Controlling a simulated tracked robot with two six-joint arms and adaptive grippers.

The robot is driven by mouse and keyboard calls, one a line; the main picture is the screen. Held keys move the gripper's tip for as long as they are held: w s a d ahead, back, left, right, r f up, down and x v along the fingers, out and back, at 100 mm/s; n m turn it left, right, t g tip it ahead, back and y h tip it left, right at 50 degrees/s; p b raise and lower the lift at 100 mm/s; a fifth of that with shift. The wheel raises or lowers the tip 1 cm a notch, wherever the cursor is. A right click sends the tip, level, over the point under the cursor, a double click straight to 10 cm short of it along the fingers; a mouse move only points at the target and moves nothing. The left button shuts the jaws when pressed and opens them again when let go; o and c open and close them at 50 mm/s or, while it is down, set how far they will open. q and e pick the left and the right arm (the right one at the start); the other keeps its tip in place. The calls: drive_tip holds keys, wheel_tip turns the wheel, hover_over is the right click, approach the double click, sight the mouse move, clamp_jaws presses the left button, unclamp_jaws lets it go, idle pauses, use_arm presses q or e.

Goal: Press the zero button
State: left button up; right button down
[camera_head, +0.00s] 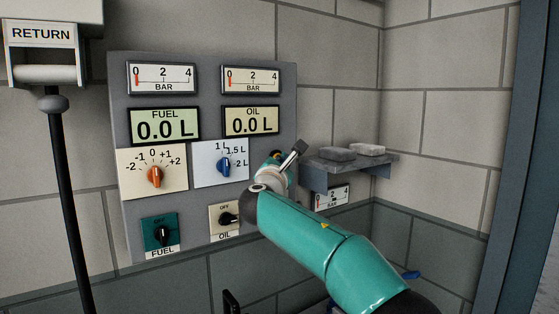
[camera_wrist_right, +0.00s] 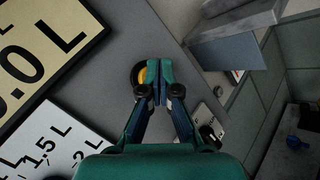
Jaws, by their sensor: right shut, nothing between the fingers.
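A round yellow button (camera_wrist_right: 140,76) with a dark ring shows in the right wrist view, partly hidden behind my fingertips. I take it for the zero button; no label on it is readable. My right gripper (camera_wrist_right: 153,70) is shut and empty, its fingertips over the button's right part. I cannot tell whether they touch it. In the head view my right gripper (camera_head: 274,163) is at the right edge of the grey panel (camera_head: 205,240), below the oil display (camera_head: 251,120), which reads 0.0 L. My left gripper is not in view.
The panel also holds a fuel display (camera_head: 163,125) at 0.0 L, an orange knob (camera_head: 155,176), a blue knob (camera_head: 223,166) and two black switches below. A shelf (camera_head: 340,167) with two grey blocks juts out right of the gripper. A RETURN holder (camera_head: 42,55) hangs at left.

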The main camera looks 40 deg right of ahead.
drive_tip(key=shift+s+a+b, duration=0.15)
drive_tip(key=shift+s+b, duration=0.6)
drive_tip(key=shift+s, duration=0.15)
drive_tip(key=s+b, duration=0.2)
drive_tip(key=s, duration=0.1)
drive_tip(key=s+b, duration=0.1)
drive_tip(key=s, duration=0.1)
drive_tip(key=shift+a, duration=0.25)
idle(0.8)
